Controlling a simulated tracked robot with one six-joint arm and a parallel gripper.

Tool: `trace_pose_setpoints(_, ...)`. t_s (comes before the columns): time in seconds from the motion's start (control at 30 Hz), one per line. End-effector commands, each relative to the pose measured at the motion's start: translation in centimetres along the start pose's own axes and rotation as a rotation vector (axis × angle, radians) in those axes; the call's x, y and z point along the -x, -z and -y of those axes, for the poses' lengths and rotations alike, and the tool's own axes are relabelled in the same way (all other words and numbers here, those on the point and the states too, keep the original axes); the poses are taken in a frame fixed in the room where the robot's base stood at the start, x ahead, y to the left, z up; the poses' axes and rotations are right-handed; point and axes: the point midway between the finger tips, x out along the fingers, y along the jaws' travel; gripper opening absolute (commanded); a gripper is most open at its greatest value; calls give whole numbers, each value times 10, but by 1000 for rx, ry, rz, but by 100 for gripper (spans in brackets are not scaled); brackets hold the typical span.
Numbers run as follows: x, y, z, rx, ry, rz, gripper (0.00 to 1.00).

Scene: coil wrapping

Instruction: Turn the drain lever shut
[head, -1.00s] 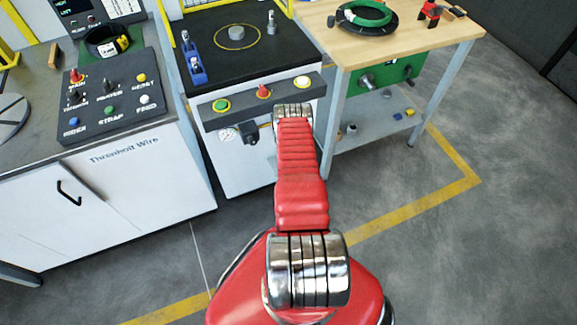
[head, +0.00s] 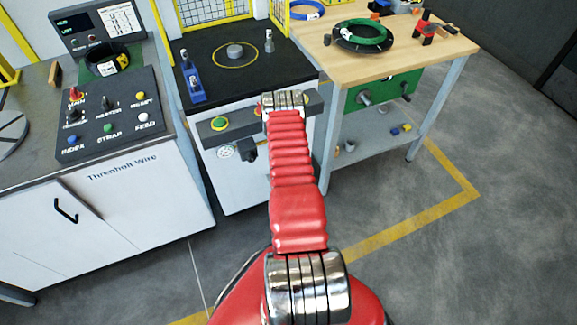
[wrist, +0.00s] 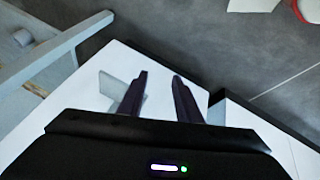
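No part can be surely named as the drain lever. A small dark fitting (head: 249,154) sits beside a round gauge (head: 225,152) low on the front of the white machine (head: 228,185), partly behind my arm; it may be the valve. In the head view my arm hides my gripper. In the wrist view my gripper (wrist: 160,77) is open, its two dark fingers apart with nothing between them. They show against a white panel, with a grey flat piece (wrist: 111,87) beside the left finger. Contact cannot be told.
A green button (head: 219,124) is on the grey bar above the gauge. A wooden bench (head: 410,55) with a green coil (head: 362,33) stands to the right. A control console (head: 108,120) is on the left cabinet. The floor at right is clear.

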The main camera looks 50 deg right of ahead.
Motion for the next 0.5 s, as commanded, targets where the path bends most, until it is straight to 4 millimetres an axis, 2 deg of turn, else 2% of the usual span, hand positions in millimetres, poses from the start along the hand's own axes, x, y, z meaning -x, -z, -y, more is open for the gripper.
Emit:
trace_pose_setpoints(0.03,9,9,0,-15,24,26,31)
trace_pose_setpoints(0.27,51,36,6,-78,115,150,31)
trace_pose_setpoints(0.5,103,70,11,-117,174,248,31)
